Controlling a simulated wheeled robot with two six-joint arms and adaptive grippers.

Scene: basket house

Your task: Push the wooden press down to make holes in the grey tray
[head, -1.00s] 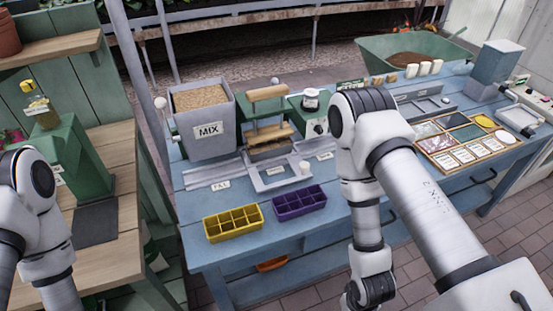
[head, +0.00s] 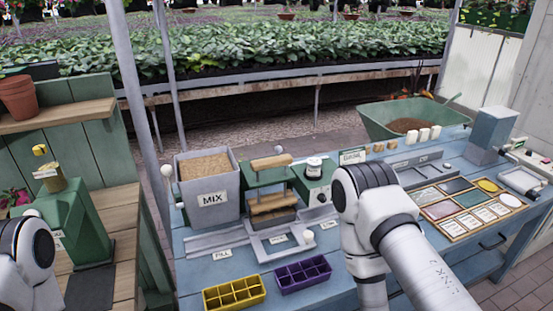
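The wooden press (head: 272,204) stands on the blue bench, right of the MIX bin. It has a wooden handle bar (head: 271,161) at its top and a wooden block with pegs lower down. A grey tray (head: 273,217) appears to sit directly under the block; the block hides most of it, and I cannot tell whether they touch. My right arm stands right of the press, with its gripper below the picture edge. My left arm shows at the lower left, and its gripper is out of view.
The grey MIX bin (head: 209,186) stands left of the press and a green dial machine (head: 313,180) right of it. A yellow tray (head: 234,293) and a purple tray (head: 303,274) lie at the bench front. A grey rail frame (head: 277,246) lies before the press.

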